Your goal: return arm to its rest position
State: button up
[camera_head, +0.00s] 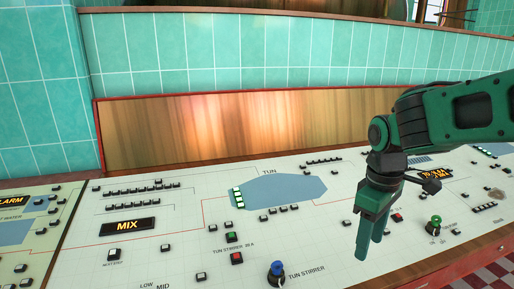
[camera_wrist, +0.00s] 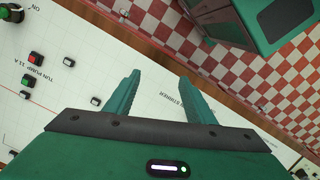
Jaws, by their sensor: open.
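My gripper (camera_head: 368,237) hangs from my green arm at the right of the head view, with its fingers pointing down over the control panel (camera_head: 185,268). In the wrist view my gripper (camera_wrist: 158,92) shows two green fingers spread apart with nothing between them. In the head view it is above the panel's right part, between the blue-topped tun stirrer knob (camera_head: 277,272) and a green knob (camera_head: 434,222). I cannot tell its exact height above the panel.
The panel carries several small buttons, a red button (camera_head: 237,258), a MIX display (camera_head: 127,227) and a blue tun diagram (camera_head: 285,190). A wooden board (camera_head: 230,125) and teal tiled wall (camera_head: 200,50) stand behind. A red and white checkered floor (camera_wrist: 230,75) shows beyond the panel's edge.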

jog(key=s+d+f+m, duration=0.3)
jog(key=s+d+m, duration=1.1)
jog(key=s, duration=0.4)
jog(key=shift+d+y, duration=0.3)
jog(key=shift+d, duration=0.2)
jog(key=shift+w+f, duration=0.2)
jog(key=shift+w, duration=0.45)
